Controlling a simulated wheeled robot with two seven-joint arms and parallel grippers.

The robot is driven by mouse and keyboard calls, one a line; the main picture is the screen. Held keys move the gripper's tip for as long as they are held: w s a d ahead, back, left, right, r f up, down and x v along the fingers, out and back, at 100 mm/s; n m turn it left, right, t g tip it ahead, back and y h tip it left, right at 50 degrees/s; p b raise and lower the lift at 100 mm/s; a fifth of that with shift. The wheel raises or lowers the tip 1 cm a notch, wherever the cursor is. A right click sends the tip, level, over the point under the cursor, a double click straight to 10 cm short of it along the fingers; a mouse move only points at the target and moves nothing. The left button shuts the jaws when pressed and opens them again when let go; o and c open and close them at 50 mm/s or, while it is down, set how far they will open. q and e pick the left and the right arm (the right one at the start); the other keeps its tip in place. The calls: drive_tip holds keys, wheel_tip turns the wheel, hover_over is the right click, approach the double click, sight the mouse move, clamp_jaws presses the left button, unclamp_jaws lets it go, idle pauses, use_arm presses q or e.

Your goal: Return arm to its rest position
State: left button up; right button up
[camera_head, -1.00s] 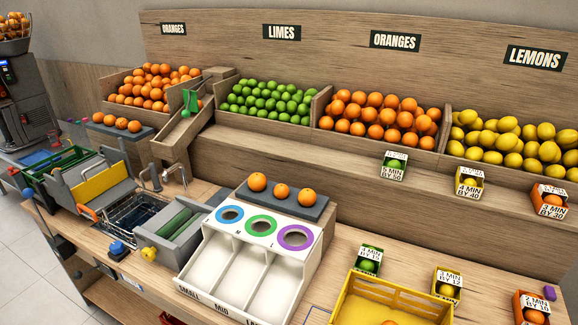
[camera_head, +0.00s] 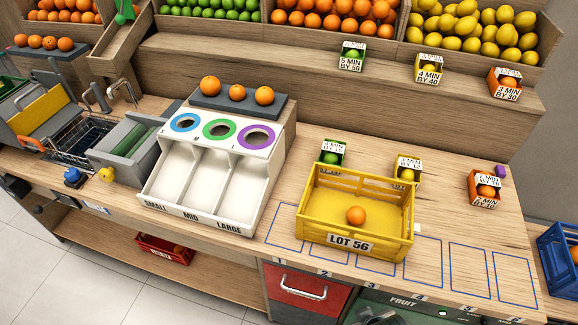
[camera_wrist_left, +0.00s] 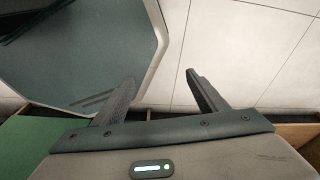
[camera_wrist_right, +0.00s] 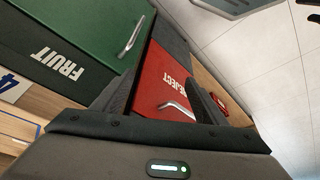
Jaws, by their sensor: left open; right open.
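In the left wrist view my left gripper (camera_wrist_left: 160,92) is open, its two fingers apart with nothing between them. It points down at the tiled floor beside a grey-green panel. In the right wrist view my right gripper (camera_wrist_right: 165,92) is open and empty. Its fingers are in front of the red REJECT drawer front (camera_wrist_right: 165,75), with the green FRUIT drawer front (camera_wrist_right: 75,45) to the left; whether they touch anything I cannot tell. Neither arm shows in the head view.
A yellow LOT 56 crate (camera_head: 320,232) with one orange (camera_head: 355,215) stands on the counter. The white sorter (camera_head: 212,175) is left of it, with three oranges on top. Outlined spaces right of the crate are bare. A blue crate (camera_head: 560,258) is at far right.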

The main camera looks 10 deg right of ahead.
use_arm(q)
drive_tip(key=w+d+f+t+b, duration=0.2)
drive_tip(key=w+d+f+b, duration=0.1)
drive_tip(key=w+f+b, duration=0.2)
drive_tip(key=w+d+f+t+h+b, duration=0.1)
drive_tip(key=w+d+f+t+b, duration=0.1)
drive_tip(key=w+f+b, duration=0.3)
drive_tip(key=w+d+b, duration=0.1)
drive_tip(key=w+b, duration=0.3)
drive_tip(key=b, duration=0.2)
drive_tip(key=shift+w, duration=0.25)
use_arm(e)
drive_tip(key=s+a+f+t, duration=0.1)
drive_tip(key=s+f, duration=0.1)
drive_tip(key=f, duration=2.1)
drive_tip(key=s+a+f+t+y, duration=0.1)
drive_tip(key=s+a+f, duration=0.1)
drive_tip(key=f, duration=2.1)
drive_tip(key=shift+s+n, duration=0.3)
use_arm(q)
drive_tip(key=shift+f, duration=0.15)
